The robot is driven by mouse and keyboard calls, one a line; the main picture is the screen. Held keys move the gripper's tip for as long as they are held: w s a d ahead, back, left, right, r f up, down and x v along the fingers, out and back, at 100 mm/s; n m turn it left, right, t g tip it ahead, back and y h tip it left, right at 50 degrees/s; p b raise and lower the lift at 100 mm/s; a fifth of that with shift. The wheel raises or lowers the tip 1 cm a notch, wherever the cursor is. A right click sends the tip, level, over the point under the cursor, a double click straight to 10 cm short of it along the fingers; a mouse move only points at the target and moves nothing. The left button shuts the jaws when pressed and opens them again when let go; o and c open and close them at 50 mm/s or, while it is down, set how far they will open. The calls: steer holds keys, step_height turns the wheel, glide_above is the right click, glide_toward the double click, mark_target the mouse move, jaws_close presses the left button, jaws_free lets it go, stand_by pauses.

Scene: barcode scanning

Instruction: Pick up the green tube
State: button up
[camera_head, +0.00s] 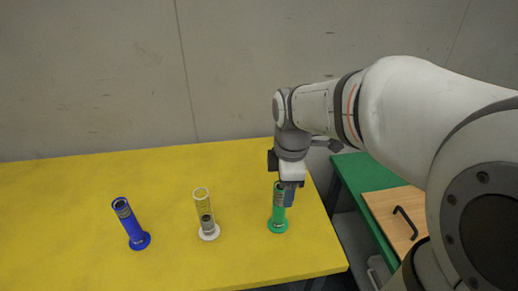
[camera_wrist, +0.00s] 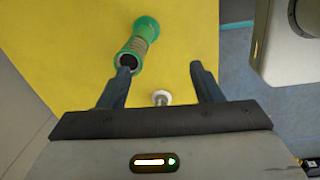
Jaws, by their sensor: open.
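The green tube (camera_head: 278,214) stands upright on the yellow table near its right end, on a round green foot. My gripper (camera_head: 287,190) is just above the tube's top in the head view and hides part of its rim. In the wrist view my gripper (camera_wrist: 162,75) has its two dark fingers spread wide with nothing held between them. The green tube (camera_wrist: 139,42) shows there beyond the left fingertip, its dark open mouth right beside that finger. From these views I cannot tell whether the finger touches the tube.
A clear tube (camera_head: 205,214) with a white foot stands left of the green one, and a blue tube (camera_head: 129,222) further left. The yellow table (camera_head: 60,190) is otherwise clear. A wall is behind.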

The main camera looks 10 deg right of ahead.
mark_target(281, 196)
steer(key=w+n, duration=0.1)
steer(key=n, duration=0.1)
steer(key=w+f+n, duration=0.1)
steer(key=n, duration=0.2)
steer(key=w+n, duration=0.2)
steer(key=shift+w+a+f+n+g, duration=0.1)
steer(key=shift+f+n+g, duration=0.15)
steer(key=shift+n+g, duration=0.15)
steer(key=shift+w+f, duration=0.1)
steer(key=shift+f, duration=0.5)
steer(key=f, duration=0.6)
steer(key=shift+w+d+f, duration=0.15)
steer(key=shift+d+f, duration=0.1)
steer(key=shift+f, duration=0.05)
steer(key=shift+c, duration=0.5)
jaws_close()
